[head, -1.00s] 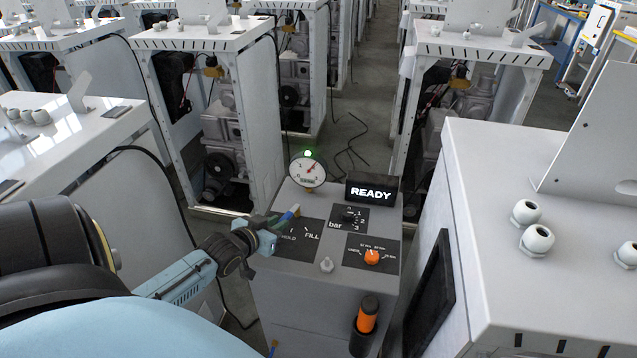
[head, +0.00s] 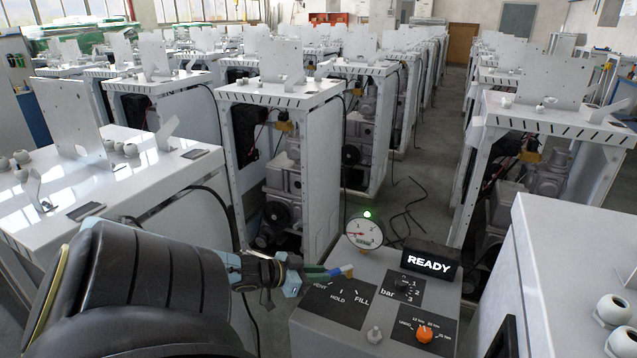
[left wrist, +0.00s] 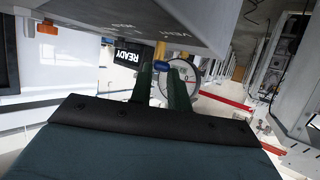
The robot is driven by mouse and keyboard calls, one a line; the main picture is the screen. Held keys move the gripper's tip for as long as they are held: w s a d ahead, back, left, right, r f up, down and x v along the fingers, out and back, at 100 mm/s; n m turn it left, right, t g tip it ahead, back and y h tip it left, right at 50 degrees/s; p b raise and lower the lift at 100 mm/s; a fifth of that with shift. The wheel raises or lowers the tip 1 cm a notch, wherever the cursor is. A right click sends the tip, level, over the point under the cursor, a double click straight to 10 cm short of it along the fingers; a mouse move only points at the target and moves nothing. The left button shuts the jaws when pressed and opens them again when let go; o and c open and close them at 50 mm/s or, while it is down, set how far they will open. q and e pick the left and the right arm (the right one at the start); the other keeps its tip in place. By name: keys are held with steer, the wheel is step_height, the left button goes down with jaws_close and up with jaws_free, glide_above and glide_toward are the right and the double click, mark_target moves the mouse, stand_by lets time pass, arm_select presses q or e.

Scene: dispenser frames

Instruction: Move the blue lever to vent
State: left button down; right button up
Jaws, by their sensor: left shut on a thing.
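In the left wrist view, the blue end (left wrist: 161,66) shows between the two dark green fingers (left wrist: 160,88). My right gripper is not in view.
Behind the plate stands a round gauge (head: 365,236) with a green lamp above it, and a READY display (head: 430,263). A bar selector (head: 403,286) and an orange knob (head: 424,334) sit to the right. White cabinets surround the unit.

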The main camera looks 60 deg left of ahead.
arm_select(q)
steer(key=c, duration=1.3)
jaws_free()
steer(key=shift+s, duration=0.1)
steer(key=p+v, duration=0.4)
steer(key=v, duration=0.9)
steer(key=shift+s+r, duration=0.1)
steer(key=shift+r, duration=0.05)
